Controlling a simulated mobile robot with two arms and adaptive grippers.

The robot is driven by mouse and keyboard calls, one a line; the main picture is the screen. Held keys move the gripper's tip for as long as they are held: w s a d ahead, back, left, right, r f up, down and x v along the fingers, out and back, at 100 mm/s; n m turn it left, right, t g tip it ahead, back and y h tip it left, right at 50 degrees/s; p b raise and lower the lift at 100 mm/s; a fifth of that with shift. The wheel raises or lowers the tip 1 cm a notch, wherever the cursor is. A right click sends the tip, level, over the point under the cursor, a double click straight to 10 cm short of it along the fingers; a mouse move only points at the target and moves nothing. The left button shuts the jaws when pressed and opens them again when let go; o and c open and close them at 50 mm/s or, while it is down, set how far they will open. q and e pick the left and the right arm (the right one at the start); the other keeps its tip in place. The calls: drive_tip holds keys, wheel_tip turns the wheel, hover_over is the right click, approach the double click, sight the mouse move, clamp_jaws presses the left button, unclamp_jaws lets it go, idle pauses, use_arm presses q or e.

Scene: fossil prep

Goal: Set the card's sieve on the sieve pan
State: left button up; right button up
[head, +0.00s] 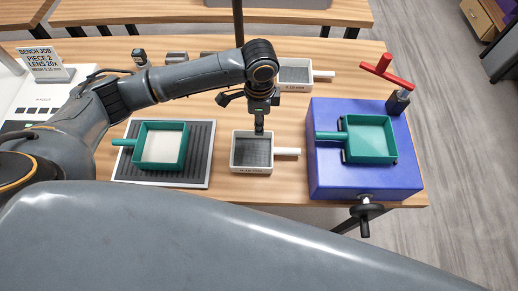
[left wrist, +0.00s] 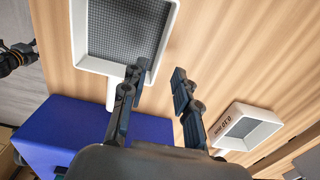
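A white sieve (head: 252,152) with dark mesh lies on the table in the middle, its handle pointing right; it fills the top of the left wrist view (left wrist: 120,62). My left gripper (head: 259,130) is open at the near sieve's back rim; one finger overlaps the rim, the other (left wrist: 158,82) is outside. Teal square pans stand on a ribbed mat (head: 163,145) and on a blue block (head: 370,140); which is the sieve pan I cannot tell.
The card (head: 45,64) at back left mentions mesh, but its number is too small to read surely. A dark part (left wrist: 14,58), possibly my right gripper, shows at left.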

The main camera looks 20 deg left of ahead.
sight(266, 152)
use_arm(q)
wheel_tip(266, 152, down, 4)
drive_tip(key=shift+s+f+p, duration=0.1)
drive_tip(key=shift+p, duration=0.8)
drive_tip(key=shift+f, duration=0.55)
clamp_jaws()
use_arm(e)
drive_tip(key=shift+w+a+r, duration=0.1)
drive_tip(key=shift+w+r, duration=0.2)
drive_tip(key=shift+r, duration=0.2)
drive_tip(key=shift+w+a+r, duration=0.1)
drive_tip(key=shift+w+r, duration=0.2)
drive_tip(key=shift+r, duration=0.2)
